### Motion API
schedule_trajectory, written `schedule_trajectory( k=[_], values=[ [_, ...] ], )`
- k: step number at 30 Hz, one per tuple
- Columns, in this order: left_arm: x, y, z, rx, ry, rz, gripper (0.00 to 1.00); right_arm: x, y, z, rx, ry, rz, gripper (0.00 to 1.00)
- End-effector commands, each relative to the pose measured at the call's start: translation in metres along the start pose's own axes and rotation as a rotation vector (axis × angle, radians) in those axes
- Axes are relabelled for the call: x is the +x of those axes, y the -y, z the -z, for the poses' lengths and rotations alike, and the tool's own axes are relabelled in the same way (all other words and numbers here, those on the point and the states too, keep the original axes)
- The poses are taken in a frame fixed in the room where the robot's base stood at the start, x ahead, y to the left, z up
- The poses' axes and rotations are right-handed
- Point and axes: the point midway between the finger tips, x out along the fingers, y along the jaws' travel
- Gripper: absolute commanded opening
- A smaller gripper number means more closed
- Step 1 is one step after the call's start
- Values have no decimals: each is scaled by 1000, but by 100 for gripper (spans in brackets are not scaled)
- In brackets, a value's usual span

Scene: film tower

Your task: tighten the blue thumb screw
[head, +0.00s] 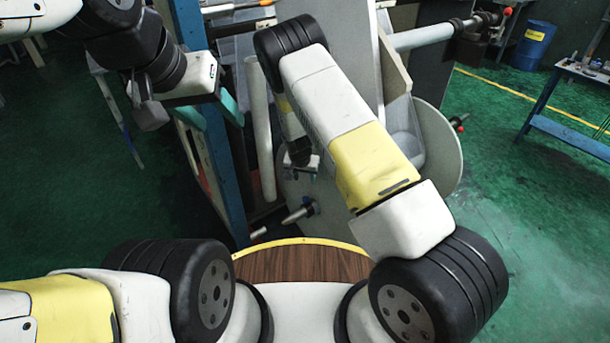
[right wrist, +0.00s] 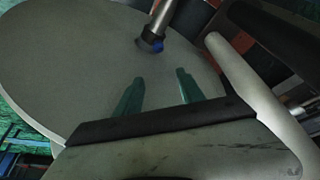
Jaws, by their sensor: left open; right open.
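The blue thumb screw (right wrist: 152,45) shows in the right wrist view at the near end of a metal shaft (right wrist: 163,18), where the shaft meets a large grey disc (right wrist: 60,65). It is small in the head view (head: 312,207), on the shaft low in front of the disc. My right gripper (right wrist: 158,92) is open and empty, its green fingers apart over the disc. The screw is beyond the fingertips and not between them. In the head view my right gripper (head: 302,170) is above the screw, partly hidden by my arm. My left gripper (head: 210,112) is open at upper left, away from the screw.
A pale roller (head: 260,130) stands left of the shaft, close to my right gripper. A blue post (head: 212,150) is further left. A horizontal roller (head: 425,35) sticks out at upper right. Open green floor lies right, with a blue table (head: 570,130) and blue drum (head: 534,45).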

Motion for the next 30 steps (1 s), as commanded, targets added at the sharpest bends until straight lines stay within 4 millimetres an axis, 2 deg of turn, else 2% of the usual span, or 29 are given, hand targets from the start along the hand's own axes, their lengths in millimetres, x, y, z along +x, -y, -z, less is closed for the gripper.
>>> schedule_trajectory(
  k=[1,3,8,21,25,30],
  values=[
    [0,0,0,0,0,0,53,18,1,-10,-16,-4,-12,46],
    [0,0,0,0,0,0,53,35,3,-18,-27,-13,-21,46],
    [0,0,0,0,0,0,53,55,4,-28,-39,-23,-28,46],
    [0,0,0,0,0,0,53,118,2,-27,-39,-24,-28,46],
    [0,0,0,0,0,0,53,129,2,-26,-40,-24,-28,46],
    [0,0,0,0,0,0,53,133,2,-26,-40,-24,-28,46]
  ],
)
